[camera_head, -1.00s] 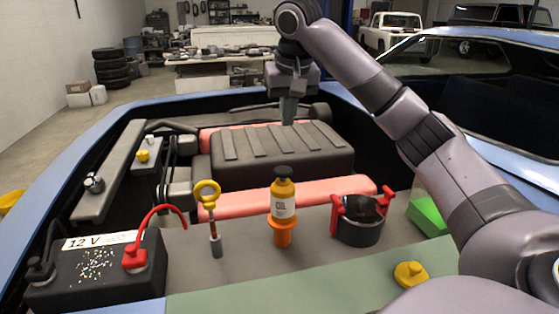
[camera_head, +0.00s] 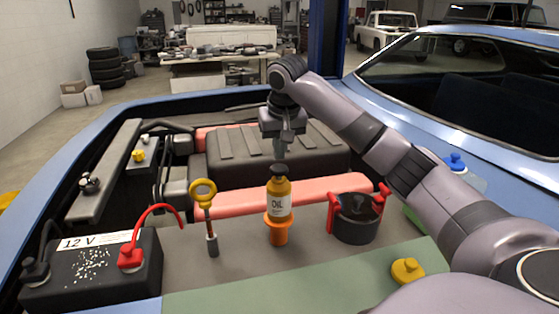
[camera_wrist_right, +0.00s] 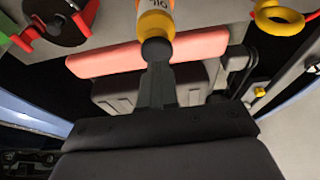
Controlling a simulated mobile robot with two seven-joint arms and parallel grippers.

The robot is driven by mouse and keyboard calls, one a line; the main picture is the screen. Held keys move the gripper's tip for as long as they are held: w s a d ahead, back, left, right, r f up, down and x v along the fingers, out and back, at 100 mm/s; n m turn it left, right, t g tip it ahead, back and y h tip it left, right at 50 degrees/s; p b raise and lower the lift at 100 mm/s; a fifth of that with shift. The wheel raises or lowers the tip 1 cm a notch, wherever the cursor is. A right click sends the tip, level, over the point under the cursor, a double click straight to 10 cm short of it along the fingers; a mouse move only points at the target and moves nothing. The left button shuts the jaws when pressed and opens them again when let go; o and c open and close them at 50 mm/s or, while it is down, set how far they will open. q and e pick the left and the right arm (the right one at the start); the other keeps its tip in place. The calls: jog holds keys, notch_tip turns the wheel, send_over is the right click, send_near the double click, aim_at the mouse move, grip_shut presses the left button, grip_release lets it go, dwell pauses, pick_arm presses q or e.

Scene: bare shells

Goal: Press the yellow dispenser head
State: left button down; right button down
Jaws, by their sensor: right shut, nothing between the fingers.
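A yellow-orange bottle (camera_head: 278,196) labelled OIL stands upright in an orange holder (camera_head: 277,232) on the grey ledge. Its head (camera_head: 279,169) looks dark grey or black, not yellow. The bottle (camera_wrist_right: 156,22) and its dark head (camera_wrist_right: 156,49) also show in the right wrist view. My right gripper (camera_head: 279,153) points down, shut and empty, with its fingertips right above the head. In the right wrist view the shut fingertips (camera_wrist_right: 157,67) are at the head's edge; I cannot tell whether they touch it. My left gripper is not in view.
A yellow-ringed dipstick (camera_head: 203,192) stands left of the bottle, and a dark pot with red handles (camera_head: 356,217) stands right. A 12 V battery (camera_head: 90,275) is at the front left. A yellow cap (camera_head: 407,271) lies on the green mat (camera_head: 300,290).

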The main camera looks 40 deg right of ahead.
aim_at(279, 171)
jog(key=shift+d+f, duration=0.1)
jog(key=shift+f, duration=1.6)
jog(key=shift+f, duration=1)
jog(key=shift+r, duration=0.45)
jog(key=v, duration=1.3)
jog(key=shift+w+r, duration=0.35)
